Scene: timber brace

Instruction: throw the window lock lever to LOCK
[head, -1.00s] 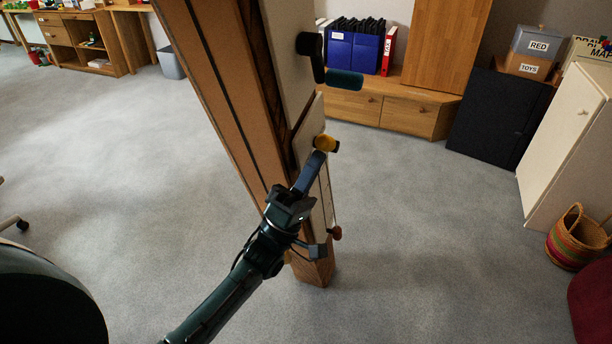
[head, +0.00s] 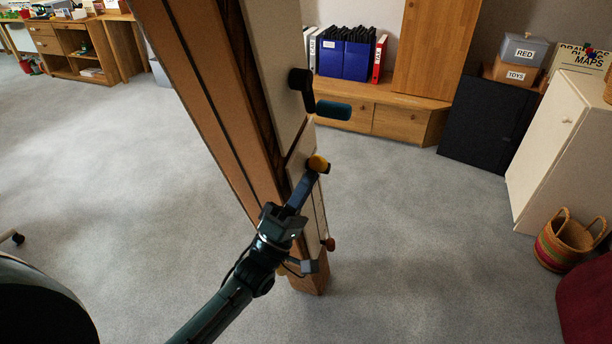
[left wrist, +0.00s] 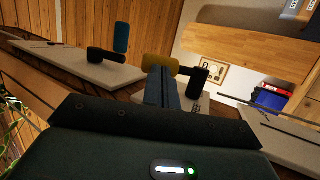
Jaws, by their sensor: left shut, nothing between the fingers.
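The lettering by the lever is too small to read. My right gripper is out of view.
A black crank with a blue grip (head: 333,110) juts from the post above the lever. A red-brown knob (head: 328,243) is below it. The timber post (head: 205,90) stands close to my arm. Carpet is open on both sides; a woven basket (head: 569,243) stands right.

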